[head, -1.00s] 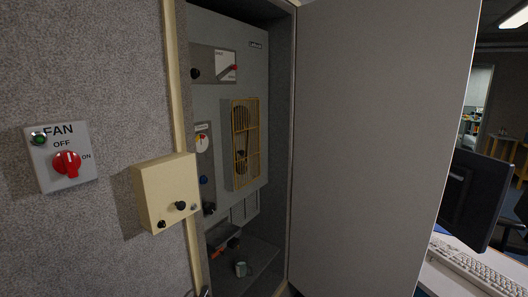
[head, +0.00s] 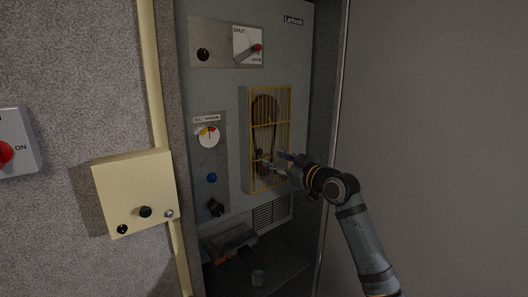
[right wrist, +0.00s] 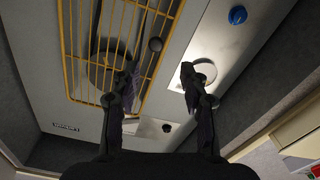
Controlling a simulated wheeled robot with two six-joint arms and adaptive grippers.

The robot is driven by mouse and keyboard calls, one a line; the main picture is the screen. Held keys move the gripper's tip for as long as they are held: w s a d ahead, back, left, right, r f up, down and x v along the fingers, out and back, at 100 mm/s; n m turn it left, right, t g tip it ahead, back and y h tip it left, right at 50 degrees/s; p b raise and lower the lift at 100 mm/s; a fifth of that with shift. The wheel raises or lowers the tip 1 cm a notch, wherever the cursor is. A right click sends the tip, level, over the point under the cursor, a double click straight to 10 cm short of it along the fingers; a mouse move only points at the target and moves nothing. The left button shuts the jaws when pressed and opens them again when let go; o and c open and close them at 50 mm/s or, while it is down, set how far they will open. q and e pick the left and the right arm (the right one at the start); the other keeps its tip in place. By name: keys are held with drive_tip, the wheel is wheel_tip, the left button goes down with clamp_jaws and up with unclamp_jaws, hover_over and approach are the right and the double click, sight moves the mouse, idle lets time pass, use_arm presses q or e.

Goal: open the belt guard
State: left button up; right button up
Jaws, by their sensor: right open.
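The belt guard (head: 286,117) is a yellow barred grille on the grey panel inside the open cabinet. It looks closed over a dark belt and pulleys. In the right wrist view the guard (right wrist: 147,67) fills the upper left. I cannot tell whether a finger touches the guard. My left gripper is not in view.
A red-tipped lever (head: 257,48) is above. A cream box (head: 135,190) juts out at left. The grey door (head: 440,120) stands open at right.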

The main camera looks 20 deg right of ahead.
sight(261, 153)
drive_tip(key=x, duration=0.2)
drive_tip(key=d+p+x, duration=0.1)
drive_tip(key=x, duration=0.1)
drive_tip(key=shift+w+r, duration=0.1)
drive_tip(key=shift+w, duration=0.05)
drive_tip(key=p+x, duration=0.1)
drive_tip(key=x, duration=0.2)
drive_tip(key=shift+w+a+p, duration=0.25)
drive_tip(key=shift+w+p, duration=0.05)
drive_tip(key=shift+w+a+f, duration=0.1)
drive_tip(key=shift+w+f, duration=0.1)
drive_tip(key=shift+f, duration=0.05)
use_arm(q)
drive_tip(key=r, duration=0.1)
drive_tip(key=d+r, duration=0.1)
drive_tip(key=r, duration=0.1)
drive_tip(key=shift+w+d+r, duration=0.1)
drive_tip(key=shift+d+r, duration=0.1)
use_arm(e)
clamp_jaws()
drive_tip(key=shift+f, duration=0.1)
